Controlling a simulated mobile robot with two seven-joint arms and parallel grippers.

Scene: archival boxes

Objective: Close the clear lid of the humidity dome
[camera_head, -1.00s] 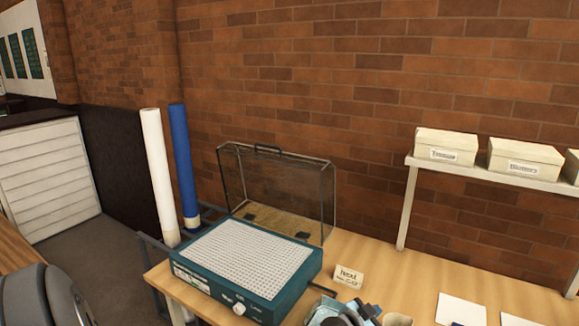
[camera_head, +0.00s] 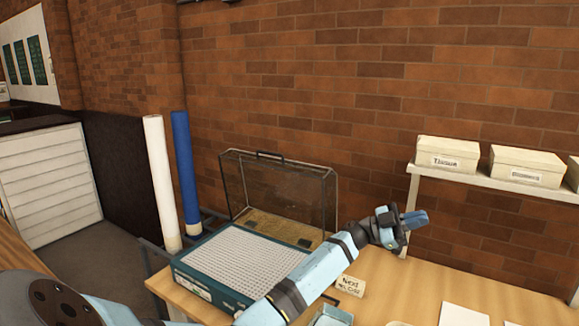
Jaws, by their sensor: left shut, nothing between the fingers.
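The humidity dome is a teal base (camera_head: 207,288) with a white perforated top at the left end of the table. Its clear lid (camera_head: 290,190) stands raised at the back of the base, with a dark frame and a dark handle (camera_head: 269,155) on its top edge. My left gripper (camera_head: 421,218) is shut and empty, in the air to the right of the lid and apart from it. My left arm crosses in front of the base's right part and hides it. My right gripper is not in view.
A small sign card (camera_head: 351,285) and a small tray (camera_head: 332,317) are on the table right of the base. A white roll (camera_head: 160,180) and a blue roll (camera_head: 185,170) stand left of the lid. A shelf (camera_head: 480,181) with boxes is at right.

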